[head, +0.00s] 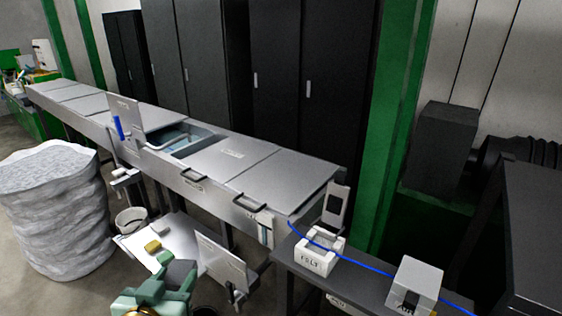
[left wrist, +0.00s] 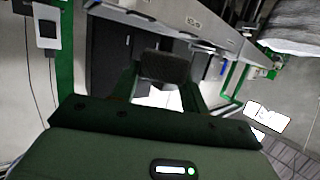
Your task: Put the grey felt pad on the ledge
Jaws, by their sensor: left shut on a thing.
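My left gripper (head: 160,287), green, is low in the head view. In the left wrist view its two fingers (left wrist: 165,85) are shut on a dark grey block-like thing, which I take for the felt pad (left wrist: 165,67). In the head view I cannot clearly make the pad out from the gripper. A white holder marked FELT (head: 316,262) stands on a dark grey ledge-like bench (head: 290,258) to the right of the gripper, apart from it. A blue cable (head: 370,262) passes over the holder. My right gripper is not in view.
A second pale block (head: 413,285) stands farther right along the cable. A long metal counter (head: 285,180) runs behind, with an open bin (head: 183,138). A white tray (head: 140,243) carries a yellow block (head: 152,245). A large white sack-like stack (head: 55,210) stands left.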

